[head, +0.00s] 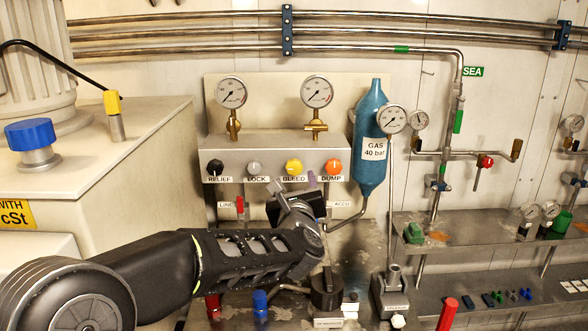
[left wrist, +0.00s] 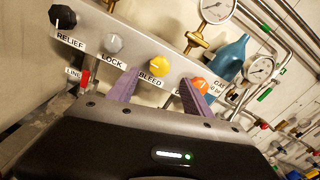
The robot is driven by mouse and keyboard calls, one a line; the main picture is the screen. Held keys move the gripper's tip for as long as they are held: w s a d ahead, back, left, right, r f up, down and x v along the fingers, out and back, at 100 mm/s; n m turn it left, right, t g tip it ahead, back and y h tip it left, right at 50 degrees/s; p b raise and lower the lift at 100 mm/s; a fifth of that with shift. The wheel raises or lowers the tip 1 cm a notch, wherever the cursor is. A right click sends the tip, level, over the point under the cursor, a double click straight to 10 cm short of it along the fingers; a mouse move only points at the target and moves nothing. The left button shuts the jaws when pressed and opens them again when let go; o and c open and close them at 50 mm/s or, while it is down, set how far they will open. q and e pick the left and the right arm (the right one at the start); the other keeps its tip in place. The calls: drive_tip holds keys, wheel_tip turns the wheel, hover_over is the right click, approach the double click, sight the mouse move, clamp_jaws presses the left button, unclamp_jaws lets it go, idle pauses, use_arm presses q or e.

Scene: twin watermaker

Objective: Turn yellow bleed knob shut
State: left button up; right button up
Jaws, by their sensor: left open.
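The yellow bleed knob (head: 294,167) sits on the front of the grey valve panel, above its BLEED label, between the grey lock knob (head: 254,168) and the orange dump knob (head: 333,167). My left gripper (head: 299,184) is just below and in front of it. In the left wrist view the purple fingers of my left gripper (left wrist: 157,78) are spread apart and empty. The yellow bleed knob (left wrist: 158,68) shows in the gap between them, apart from both. The right finger overlaps the DUMP label, close to the orange dump knob (left wrist: 200,84). My right gripper is not in view.
The black relief knob (head: 215,168) is at the panel's left end. Two gauges (head: 317,92) stand on top of the panel. A blue gas bottle (head: 371,140) hangs right beside it. A red-handled valve (head: 240,206) and a bent pipe (head: 347,222) lie below the panel.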

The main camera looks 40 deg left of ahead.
sight(294, 168)
use_arm(q)
drive_tip(key=p+x, duration=0.2)
drive_tip(key=x, duration=0.4)
drive_tip(key=shift+w+a+r, duration=0.1)
drive_tip(key=shift+w+a, duration=0.05)
drive_tip(key=shift+w+a+p, duration=0.3)
drive_tip(key=shift+w+a, duration=0.15)
drive_tip(key=shift+w, duration=0.1)
drive_tip(key=shift+c, duration=0.6)
clamp_jaws()
